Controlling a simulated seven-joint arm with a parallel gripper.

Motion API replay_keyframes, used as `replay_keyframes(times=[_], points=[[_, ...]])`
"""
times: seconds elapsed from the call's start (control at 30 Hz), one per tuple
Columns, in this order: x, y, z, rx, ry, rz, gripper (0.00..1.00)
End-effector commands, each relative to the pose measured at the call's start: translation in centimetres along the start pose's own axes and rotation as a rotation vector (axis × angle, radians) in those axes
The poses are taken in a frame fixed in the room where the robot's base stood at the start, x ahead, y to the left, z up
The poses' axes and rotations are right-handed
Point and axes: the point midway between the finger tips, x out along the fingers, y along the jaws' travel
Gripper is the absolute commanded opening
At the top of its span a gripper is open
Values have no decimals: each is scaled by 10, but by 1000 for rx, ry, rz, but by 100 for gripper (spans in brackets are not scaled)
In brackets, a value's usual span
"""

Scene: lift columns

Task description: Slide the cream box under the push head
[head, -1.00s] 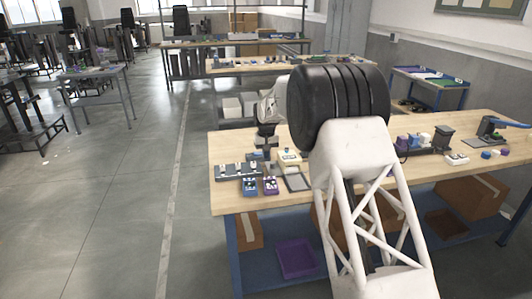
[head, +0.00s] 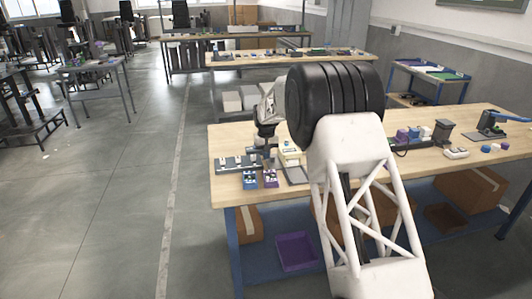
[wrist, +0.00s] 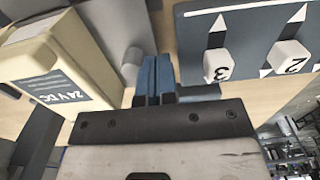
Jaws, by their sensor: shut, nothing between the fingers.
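The cream box (head: 289,155) stands on the wooden table, just right of my gripper in the head view. It shows large at the left of the wrist view (wrist: 48,62), with a dark "24 V DC" label. My gripper (head: 267,151) is low over the table; its blue fingers (wrist: 155,78) are shut and empty. They are beside the box's right side in the wrist view, and I cannot tell whether they touch it. A grey rounded part (wrist: 132,62) stands between the box and the fingers; I cannot tell whether it belongs to the push head. I cannot identify the push head.
A grey panel with white numbered knobs (wrist: 250,45) is close on the fingers' right; it also shows in the head view (head: 238,163). A blue box (head: 250,180) and a purple box (head: 270,178) stand near the front edge. A dark plate (head: 297,174) lies by the cream box.

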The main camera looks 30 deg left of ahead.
Motion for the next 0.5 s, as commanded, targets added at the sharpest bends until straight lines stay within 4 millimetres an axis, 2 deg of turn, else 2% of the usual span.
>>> replay_keyframes(times=[0.37,0.5], points=[[13,0,0,0,1,1,0],[13,6,0,1,1,0,0]])
